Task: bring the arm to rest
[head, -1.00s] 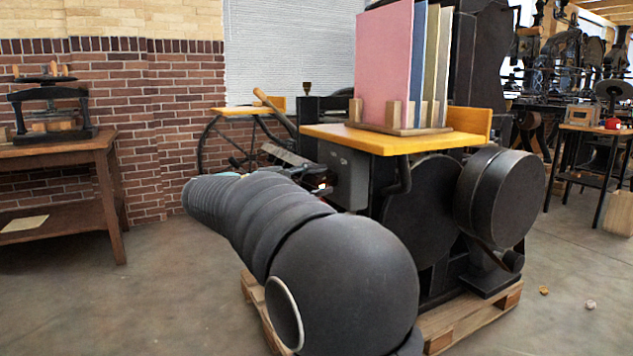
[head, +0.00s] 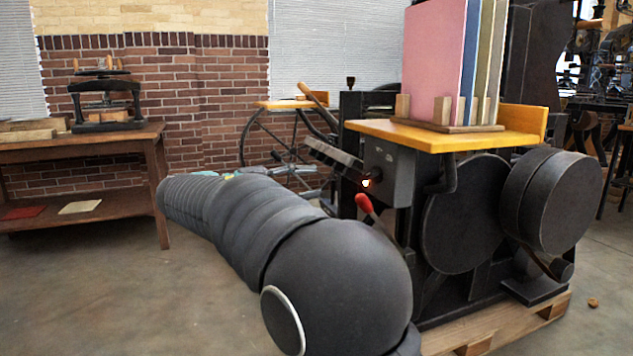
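My own dark grey arm (head: 330,270) fills the lower middle of the head view, stretching away toward the back left. Its far end shows only as small grey parts behind the arm. What appears to be my gripper (head: 318,190) is there, small and partly hidden, left of the press's grey box (head: 392,172). Its fingers are too unclear to tell open from shut, and I see nothing held.
The black press (head: 460,215) stands on a wooden pallet (head: 545,312) close on the right. Its yellow board (head: 420,138) carries upright coloured boards (head: 433,62) in a rack. A wooden table (head: 95,146) with a small press (head: 106,95) is at left. Floor between is clear.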

